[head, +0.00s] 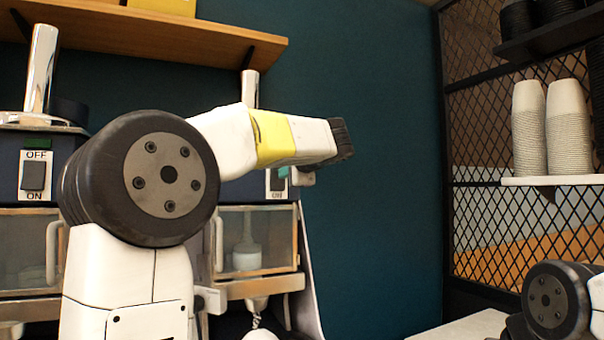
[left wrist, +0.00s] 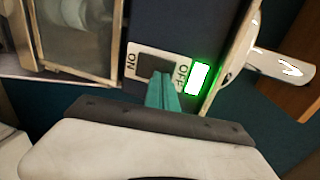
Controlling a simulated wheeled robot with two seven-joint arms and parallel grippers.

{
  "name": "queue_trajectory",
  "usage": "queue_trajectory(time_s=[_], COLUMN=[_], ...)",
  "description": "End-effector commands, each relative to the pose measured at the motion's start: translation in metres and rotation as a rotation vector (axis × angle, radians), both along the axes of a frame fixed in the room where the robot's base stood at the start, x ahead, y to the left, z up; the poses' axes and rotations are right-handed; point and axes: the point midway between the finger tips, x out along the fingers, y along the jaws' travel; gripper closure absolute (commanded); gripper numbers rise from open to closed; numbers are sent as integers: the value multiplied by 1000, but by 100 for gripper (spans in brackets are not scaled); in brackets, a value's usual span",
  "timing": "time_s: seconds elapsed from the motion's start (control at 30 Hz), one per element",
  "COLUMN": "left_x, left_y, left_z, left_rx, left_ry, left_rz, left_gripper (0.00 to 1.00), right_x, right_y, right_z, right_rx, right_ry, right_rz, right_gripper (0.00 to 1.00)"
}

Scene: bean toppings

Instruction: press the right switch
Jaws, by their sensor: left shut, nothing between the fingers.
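The right switch (left wrist: 152,66) is a dark rocker on a white plate marked ON and OFF. In the left wrist view it is partly covered by the teal fingers of my left gripper (left wrist: 163,92). The fingers are shut and empty, with their tips over the switch near its OFF end; I cannot tell whether they touch. A bright green light (left wrist: 198,78) glows beside the OFF mark. In the head view my left gripper (head: 283,172) is at the right switch (head: 276,184), which is mostly hidden. My right gripper is out of view.
The left switch (head: 34,176) is on the other dispenser, under a dark green indicator (head: 37,143). A wooden shelf (head: 190,35) hangs above. Stacked white cups (head: 566,125) stand on a shelf by the mesh at right. The teal wall between is clear.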

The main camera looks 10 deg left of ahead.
Motion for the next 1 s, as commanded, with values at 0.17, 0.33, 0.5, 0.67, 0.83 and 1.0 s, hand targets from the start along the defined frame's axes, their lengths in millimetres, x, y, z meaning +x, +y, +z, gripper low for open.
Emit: queue_trajectory(time_s=[0.17,0.33,0.5,0.67,0.83,1.0], left_x=[3,2,5,8,7,6], left_y=[2,2,4,6,6,7], left_z=[1,1,2,4,4,5], left_rx=[0,0,-16,-38,-38,-38], left_ry=[0,0,21,56,55,55], left_rz=[0,0,4,5,5,5], left_gripper=[100,100,100,100,100,100], right_x=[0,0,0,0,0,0], right_y=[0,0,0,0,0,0], right_z=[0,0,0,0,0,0], right_rx=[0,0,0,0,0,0], right_ry=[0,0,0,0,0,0], right_rz=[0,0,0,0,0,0], right_gripper=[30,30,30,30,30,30])
